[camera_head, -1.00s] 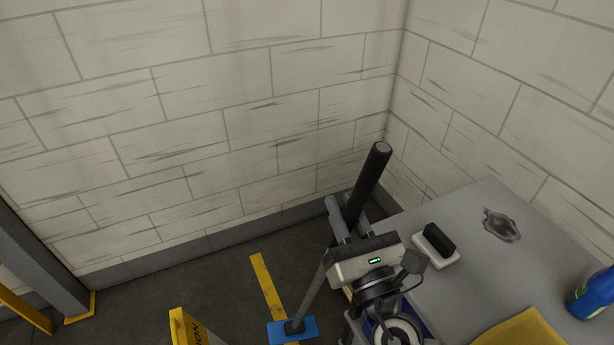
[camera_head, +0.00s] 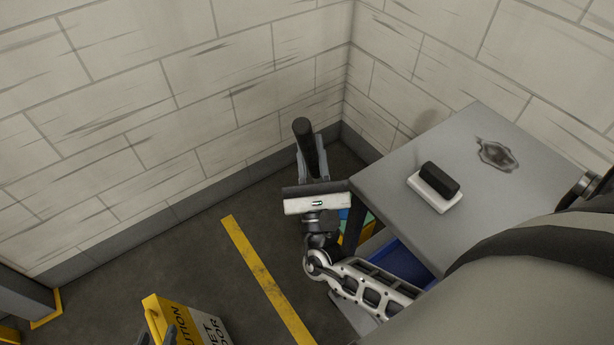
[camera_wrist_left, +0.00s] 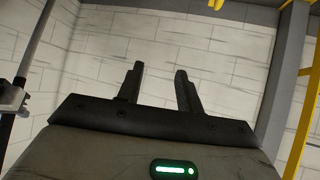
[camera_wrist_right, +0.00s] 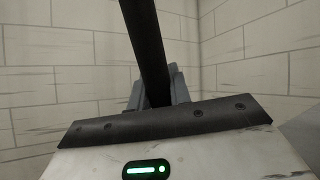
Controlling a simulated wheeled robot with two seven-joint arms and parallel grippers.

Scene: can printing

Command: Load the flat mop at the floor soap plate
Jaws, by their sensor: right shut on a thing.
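My right gripper (camera_head: 313,168) is shut on the flat mop's black handle (camera_head: 304,132), near its top end. The handle also fills the middle of the right wrist view (camera_wrist_right: 148,50), between the fingers. The mop's lower pole is hidden behind my gripper in the head view. A small blue patch (camera_head: 344,213) beside the table leg looks like the mop head. A green and yellow patch beside it (camera_head: 366,222) may be the floor soap plate, mostly hidden by the table. My left gripper (camera_wrist_left: 158,88) is open and empty; only its fingertips show at the head view's bottom edge.
A grey table (camera_head: 400,185) stands at right, carrying a black-and-white scrubber (camera_head: 436,186) and a dark stain (camera_head: 496,155). A blue bin (camera_head: 400,264) is under it. A yellow wet-floor sign (camera_head: 190,322) stands at lower left. Floor around the yellow stripe (camera_head: 262,275) is clear.

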